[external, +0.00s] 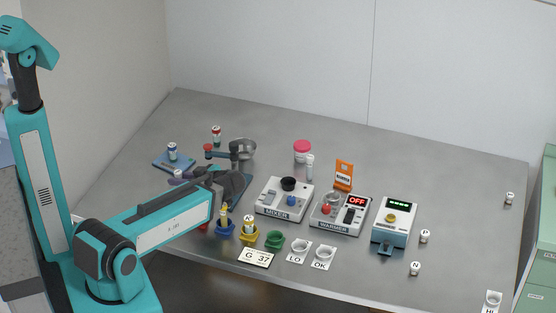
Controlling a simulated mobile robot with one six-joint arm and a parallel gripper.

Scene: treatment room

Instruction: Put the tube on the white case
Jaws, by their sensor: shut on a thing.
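My gripper (196,175) is dark and points left at the end of the teal arm, over the left part of the table. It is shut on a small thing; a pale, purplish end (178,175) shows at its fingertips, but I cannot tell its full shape. A slim clear tube (310,167) with a whitish top stands upright behind the devices, apart from my gripper. Two white cases stand mid-table: the mixer (271,208), with a black cup and blue knob, and the warmer (325,219), with a red OFF display. I cannot tell which is the task's case.
Blue, yellow and green (274,241) holders line the front. A pink-lidded jar (302,151), an orange sign (344,172) and a blue-white device (401,226) stand further right. The back right is clear.

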